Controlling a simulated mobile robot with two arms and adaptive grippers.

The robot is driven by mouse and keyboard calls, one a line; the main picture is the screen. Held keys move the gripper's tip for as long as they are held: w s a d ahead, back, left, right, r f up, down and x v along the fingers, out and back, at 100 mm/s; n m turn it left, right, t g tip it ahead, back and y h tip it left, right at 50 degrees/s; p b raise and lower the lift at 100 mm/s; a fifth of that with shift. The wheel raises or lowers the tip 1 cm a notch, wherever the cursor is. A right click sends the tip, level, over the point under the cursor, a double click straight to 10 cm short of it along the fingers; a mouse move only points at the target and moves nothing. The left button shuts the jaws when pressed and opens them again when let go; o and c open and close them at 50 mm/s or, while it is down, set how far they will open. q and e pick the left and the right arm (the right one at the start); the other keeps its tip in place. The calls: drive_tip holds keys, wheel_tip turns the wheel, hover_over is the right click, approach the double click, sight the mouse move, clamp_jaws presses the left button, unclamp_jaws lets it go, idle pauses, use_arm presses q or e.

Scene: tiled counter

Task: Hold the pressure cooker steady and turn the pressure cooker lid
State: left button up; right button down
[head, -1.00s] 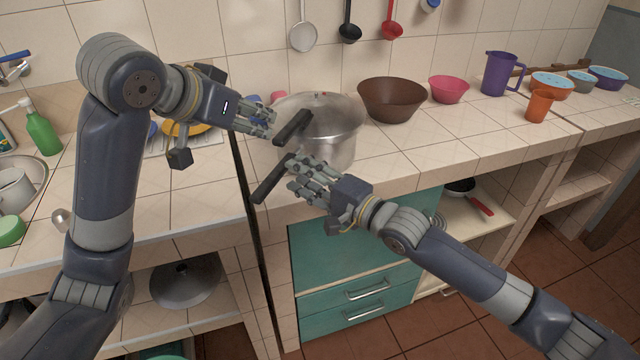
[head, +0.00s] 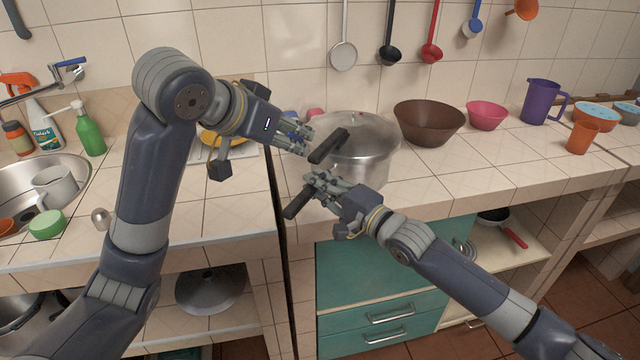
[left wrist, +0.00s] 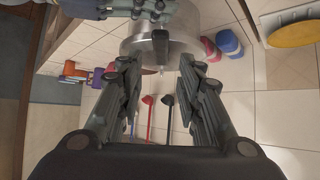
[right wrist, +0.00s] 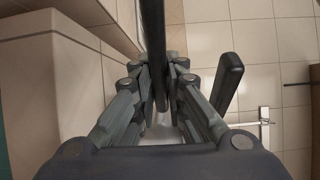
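The silver pressure cooker (head: 366,170) stands on the counter, its lid (head: 362,128) on top. The lid's black handle (head: 328,146) points toward the front left, above and apart from the pot's black handle (head: 293,206). My right gripper (head: 314,186) has its fingers around the pot handle, which runs between them in the right wrist view (right wrist: 152,30). The lid handle shows to the right there (right wrist: 228,82). My left gripper (head: 307,143) is open beside the lid handle's outer end. In the left wrist view (left wrist: 159,70), a gap separates its fingers, with the cooker (left wrist: 185,38) beyond.
A brown bowl (head: 428,122), pink bowl (head: 487,115) and purple jug (head: 540,101) stand right of the cooker. Ladles (head: 431,52) hang behind it. A gap (head: 282,215) separates the counters. Bottles (head: 88,134) and a sink (head: 75,160) are at the left.

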use_arm(q)
drive_tip(key=shift+w+d, duration=0.1)
drive_tip(key=shift+w, duration=0.05)
clamp_jaws()
drive_tip(key=shift+w+n+g+y, duration=1.5)
drive_tip(key=shift+w+g+y, duration=0.5)
drive_tip(key=shift+w, duration=3)
wheel_tip(320, 180, down, 9)
drive_tip(key=shift+d+r, duration=0.15)
drive_tip(key=shift+d, duration=0.2)
